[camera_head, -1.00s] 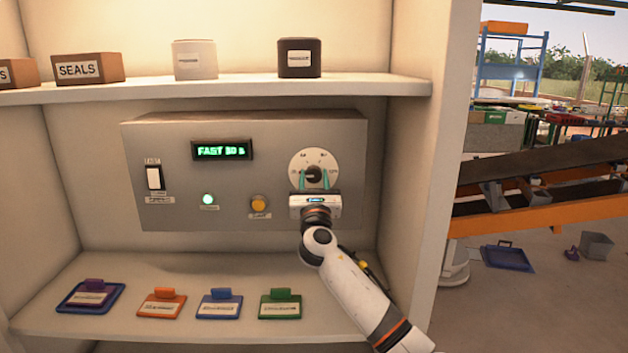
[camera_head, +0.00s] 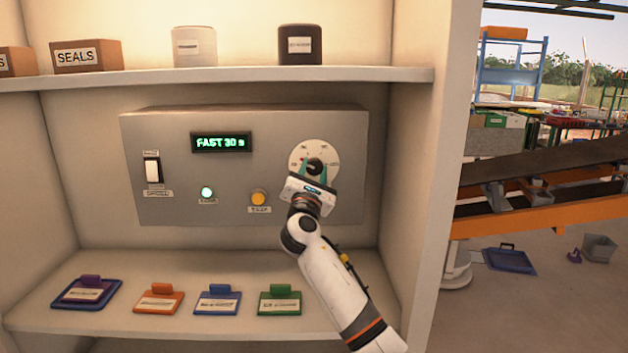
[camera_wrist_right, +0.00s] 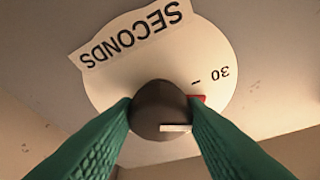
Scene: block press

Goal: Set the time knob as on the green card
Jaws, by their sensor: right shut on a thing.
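The time knob (camera_head: 314,166) is a dark round knob on a pale dial (camera_head: 299,153) at the right of the grey control panel. My right gripper (camera_head: 315,172) is shut on it, tilted in the head view. In the right wrist view the green fingers touch both sides of the knob (camera_wrist_right: 158,108); the dial (camera_wrist_right: 120,80) reads SECONDS and 30, with a red mark by the right finger. The display (camera_head: 221,142) reads FAST 30 s. The green card (camera_head: 280,300) lies on the lower shelf; its text is too small to read. My left gripper is not in view.
The panel (camera_head: 250,125) also has a white switch (camera_head: 152,171), a lit green-white button (camera_head: 207,192) and a yellow button (camera_head: 259,198). Blue (camera_head: 217,300), orange (camera_head: 158,299) and purple (camera_head: 88,291) cards lie left of the green one. The cabinet's right wall (camera_head: 425,180) stands beside my arm.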

